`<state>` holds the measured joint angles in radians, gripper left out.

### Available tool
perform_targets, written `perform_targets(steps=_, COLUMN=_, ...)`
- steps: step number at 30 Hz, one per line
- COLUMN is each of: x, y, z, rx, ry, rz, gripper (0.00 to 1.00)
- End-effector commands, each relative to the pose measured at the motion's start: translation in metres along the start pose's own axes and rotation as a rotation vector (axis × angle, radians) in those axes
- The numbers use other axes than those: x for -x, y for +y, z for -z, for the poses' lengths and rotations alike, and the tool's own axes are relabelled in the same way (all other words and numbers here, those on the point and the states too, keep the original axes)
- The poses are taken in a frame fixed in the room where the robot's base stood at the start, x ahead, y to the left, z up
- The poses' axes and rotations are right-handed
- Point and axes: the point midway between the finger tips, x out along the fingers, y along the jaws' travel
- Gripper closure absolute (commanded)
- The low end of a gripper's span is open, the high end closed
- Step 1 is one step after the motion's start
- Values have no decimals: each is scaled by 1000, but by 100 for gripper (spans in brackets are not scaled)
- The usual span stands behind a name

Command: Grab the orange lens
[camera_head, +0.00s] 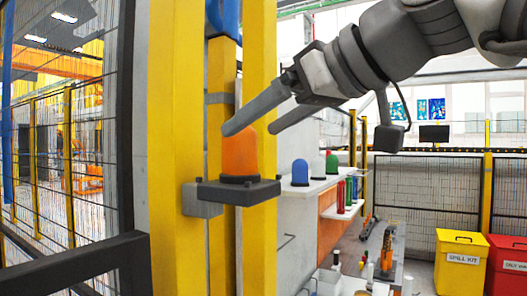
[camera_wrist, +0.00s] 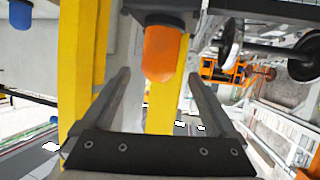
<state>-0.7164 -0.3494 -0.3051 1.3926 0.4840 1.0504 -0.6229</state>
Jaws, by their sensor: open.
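The orange lens (camera_head: 240,153) is a dome standing upright on a dark base on a small dark bracket (camera_head: 238,191) fixed to a yellow post. My gripper (camera_head: 247,128) is open, with its two fingers at the height of the lens's upper part in the head view. One finger overlaps the dome's top in that picture. In the wrist view the orange lens (camera_wrist: 162,52) shows between and beyond the two fingers of my gripper (camera_wrist: 158,82). I see no contact with either finger.
Yellow posts (camera_head: 260,80) stand close behind the lens. Mesh fencing (camera_head: 95,130) is at left; yellow (camera_head: 460,262) and red bins (camera_head: 508,265) are at right.

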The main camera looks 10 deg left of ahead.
Motion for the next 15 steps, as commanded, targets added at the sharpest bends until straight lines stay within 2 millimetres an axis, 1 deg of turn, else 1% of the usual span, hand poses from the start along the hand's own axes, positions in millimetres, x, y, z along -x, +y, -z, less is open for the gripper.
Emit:
perform_targets(steps=1, x=-10, y=-1, z=0, rx=-1, ry=-4, rz=2, gripper=7)
perform_targets(steps=3, x=-20, y=-1, z=0, rx=0, ry=-3, rz=3, gripper=7)
perform_targets(steps=6, x=-29, y=-1, z=0, rx=1, ry=-2, rz=2, gripper=7)
perform_targets(steps=11, x=-39, y=0, z=0, rx=0, ry=-3, rz=2, gripper=7)
perform_targets(steps=15, x=-60, y=1, z=-1, rx=-1, ry=-4, rz=3, gripper=7)
